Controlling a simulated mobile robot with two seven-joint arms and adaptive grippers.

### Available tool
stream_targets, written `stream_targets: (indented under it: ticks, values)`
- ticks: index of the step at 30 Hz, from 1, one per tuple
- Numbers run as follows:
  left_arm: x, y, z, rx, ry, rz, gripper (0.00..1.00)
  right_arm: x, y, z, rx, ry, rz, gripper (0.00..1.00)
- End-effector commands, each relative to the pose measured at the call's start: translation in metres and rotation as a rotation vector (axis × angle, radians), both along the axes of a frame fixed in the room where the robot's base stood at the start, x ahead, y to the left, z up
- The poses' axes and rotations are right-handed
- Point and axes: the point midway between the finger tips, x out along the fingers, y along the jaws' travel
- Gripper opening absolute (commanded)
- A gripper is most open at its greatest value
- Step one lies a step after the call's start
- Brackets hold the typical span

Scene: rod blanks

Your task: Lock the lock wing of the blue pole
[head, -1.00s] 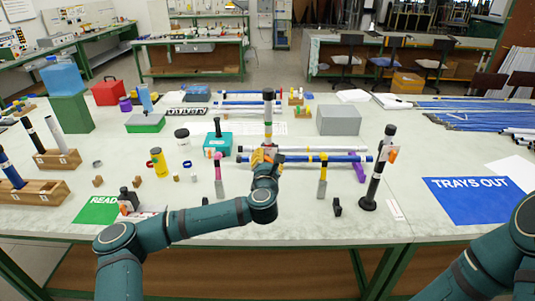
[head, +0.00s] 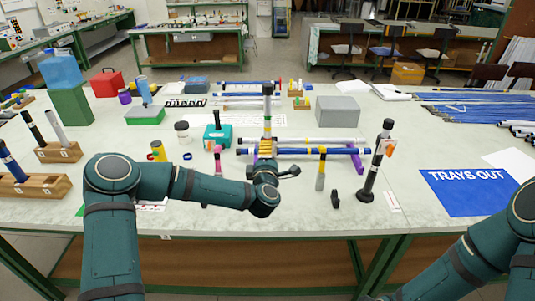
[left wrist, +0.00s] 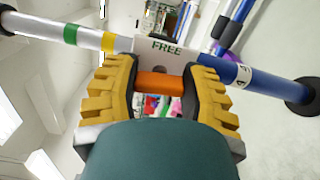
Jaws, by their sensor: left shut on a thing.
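The blue pole stands upright at the table's middle. In the head view its upper tube (head: 267,112) with green and yellow bands shows above my left gripper (head: 265,148), while my wrist hides its lower part. In the left wrist view its blue tube (left wrist: 252,78) runs right to a black round base (left wrist: 303,97). The orange lock wing (left wrist: 160,81) sits between the yellow fingers of my left gripper (left wrist: 160,92), which is shut on it. A white plate reading FREE (left wrist: 167,46) shows just beyond the wing. My right gripper is out of view.
A black pole (head: 372,170) with its own orange wing stands to the right. Poles on purple rests (head: 360,167) lie behind. A blue TRAYS OUT mat (head: 465,195) lies right; wooden racks (head: 40,187) stand left.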

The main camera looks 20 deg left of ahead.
Motion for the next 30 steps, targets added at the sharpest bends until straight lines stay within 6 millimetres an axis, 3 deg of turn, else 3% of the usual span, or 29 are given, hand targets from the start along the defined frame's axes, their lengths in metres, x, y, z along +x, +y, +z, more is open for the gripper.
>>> stream_targets:
  ticks: [9, 24, 25, 27, 30]
  values:
    - [0.0001, -0.0002, -0.0004, 0.105, 0.023, -0.001, 0.09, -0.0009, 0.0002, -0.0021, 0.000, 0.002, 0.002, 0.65]
    - [0.0000, 0.0000, -0.0008, 0.121, 0.029, 0.000, 0.09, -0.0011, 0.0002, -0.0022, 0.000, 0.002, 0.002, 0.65]
    - [0.0000, 0.0001, -0.0008, 0.121, 0.029, 0.000, 0.51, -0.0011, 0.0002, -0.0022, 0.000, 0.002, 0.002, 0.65]
    - [0.0000, 0.0001, -0.0009, 0.121, 0.029, 0.000, 0.75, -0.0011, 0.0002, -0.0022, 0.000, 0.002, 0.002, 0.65]
    - [0.0000, 0.0000, -0.0009, 0.120, 0.028, 0.000, 0.78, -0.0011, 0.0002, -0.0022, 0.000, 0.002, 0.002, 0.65]
